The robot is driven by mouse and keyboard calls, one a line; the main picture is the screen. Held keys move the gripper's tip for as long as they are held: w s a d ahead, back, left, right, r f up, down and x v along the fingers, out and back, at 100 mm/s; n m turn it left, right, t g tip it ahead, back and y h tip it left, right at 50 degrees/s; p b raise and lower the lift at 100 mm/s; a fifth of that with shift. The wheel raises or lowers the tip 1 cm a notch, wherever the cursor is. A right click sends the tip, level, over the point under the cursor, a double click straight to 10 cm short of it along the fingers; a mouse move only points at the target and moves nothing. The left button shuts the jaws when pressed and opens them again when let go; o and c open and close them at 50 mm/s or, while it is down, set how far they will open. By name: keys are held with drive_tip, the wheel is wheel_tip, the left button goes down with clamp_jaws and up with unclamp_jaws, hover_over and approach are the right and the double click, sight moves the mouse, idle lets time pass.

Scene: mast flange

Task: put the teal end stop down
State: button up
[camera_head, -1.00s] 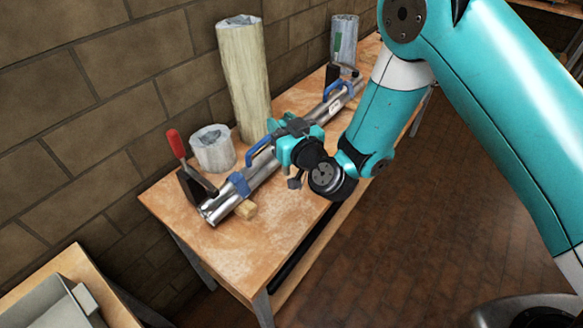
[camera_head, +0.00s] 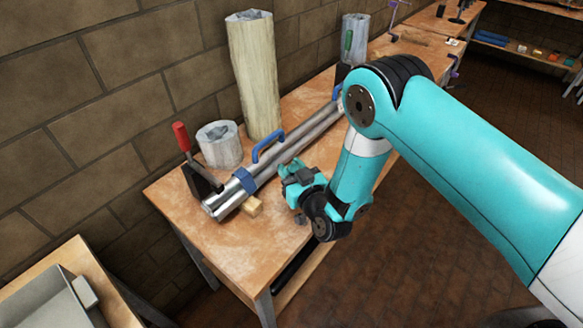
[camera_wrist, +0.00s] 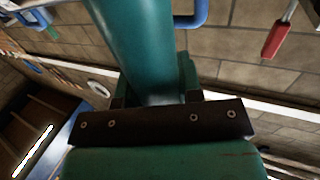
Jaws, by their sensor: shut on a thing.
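The teal end stop (camera_wrist: 143,50) fills the upper middle of the wrist view, held close in front of the dark bolted bar of my gripper. My gripper (camera_head: 293,172) is shut on it. In the head view they are over the bench's front side, just right of the long shiny metal tube (camera_head: 300,141). The end stop is hard to tell from my teal wrist there. I cannot tell whether it touches the bench (camera_head: 208,245).
A red-handled clamp (camera_head: 182,138) and a blue collar (camera_head: 246,181) are at the tube's near end, with a small wooden block (camera_head: 252,207) beside it. A tall pale column (camera_head: 252,80) and a short grey cylinder (camera_head: 218,146) stand behind. The bench's near corner is clear.

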drive_tip(key=shift+f, duration=0.1)
drive_tip(key=o, duration=1)
